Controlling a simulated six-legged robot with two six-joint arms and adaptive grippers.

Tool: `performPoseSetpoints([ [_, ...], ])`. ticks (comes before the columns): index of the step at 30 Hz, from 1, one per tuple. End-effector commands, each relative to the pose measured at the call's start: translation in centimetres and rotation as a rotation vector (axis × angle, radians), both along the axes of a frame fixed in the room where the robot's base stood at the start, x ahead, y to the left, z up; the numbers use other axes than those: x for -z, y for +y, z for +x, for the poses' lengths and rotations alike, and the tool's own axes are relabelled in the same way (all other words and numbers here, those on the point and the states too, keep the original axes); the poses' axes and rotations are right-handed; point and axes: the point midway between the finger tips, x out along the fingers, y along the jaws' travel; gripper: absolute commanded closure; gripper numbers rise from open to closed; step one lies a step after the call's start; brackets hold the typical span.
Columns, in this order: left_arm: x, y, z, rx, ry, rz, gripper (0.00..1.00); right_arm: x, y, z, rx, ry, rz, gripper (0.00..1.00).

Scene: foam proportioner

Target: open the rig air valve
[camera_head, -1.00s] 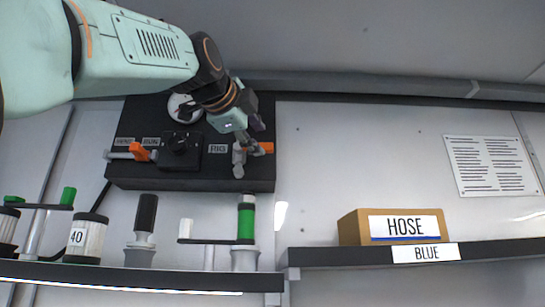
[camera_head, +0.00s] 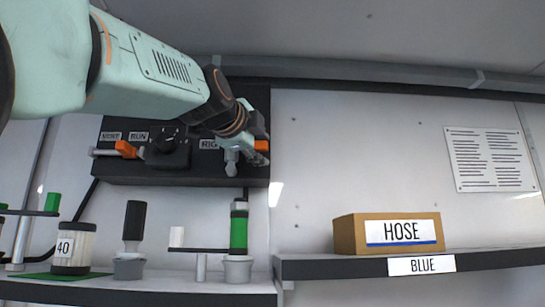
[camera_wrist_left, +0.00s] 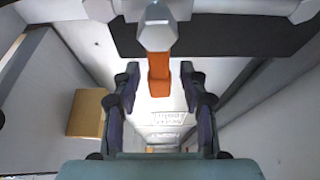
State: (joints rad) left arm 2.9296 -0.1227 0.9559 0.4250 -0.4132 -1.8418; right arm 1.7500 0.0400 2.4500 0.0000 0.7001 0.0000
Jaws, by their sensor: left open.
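The rig air valve (camera_head: 231,165) is a grey metal fitting beside the RIG label (camera_head: 209,144), low on the dark panel. Its orange handle (camera_head: 262,145) points right in the head view, partly hidden by my gripper. In the left wrist view the orange handle (camera_wrist_left: 159,72) extends from a silver hub (camera_wrist_left: 157,28) into the space between my fingers. My left gripper (camera_head: 257,152) is at the handle; in the left wrist view its dark fingers (camera_wrist_left: 160,80) are apart, one on each side of the handle, with visible gaps. My right gripper is not in view.
Another valve with an orange handle (camera_head: 126,149) and a black knob (camera_head: 168,148) are left on the panel (camera_head: 190,181). Below, a shelf (camera_head: 150,289) holds canisters and a green-banded cylinder (camera_head: 239,232). A HOSE box (camera_head: 388,233) stands on the right shelf. The wall between is clear.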

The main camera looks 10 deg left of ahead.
Motion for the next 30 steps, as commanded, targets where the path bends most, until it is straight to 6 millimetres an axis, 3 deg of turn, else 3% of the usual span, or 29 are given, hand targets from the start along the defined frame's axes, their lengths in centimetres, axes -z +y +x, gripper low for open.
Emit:
performPoseSetpoints([
  [7, 0.10, -0.03, 0.03, 0.000, 0.000, 0.001, 0.57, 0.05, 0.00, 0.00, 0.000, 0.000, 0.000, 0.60],
  [22, 0.08, 0.01, 0.01, 0.000, 0.000, 0.001, 0.98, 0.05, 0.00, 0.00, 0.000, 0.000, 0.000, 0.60],
  [30, 0.07, 0.06, 0.02, -0.001, 0.000, 0.000, 1.00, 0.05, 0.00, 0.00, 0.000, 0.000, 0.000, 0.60],
])
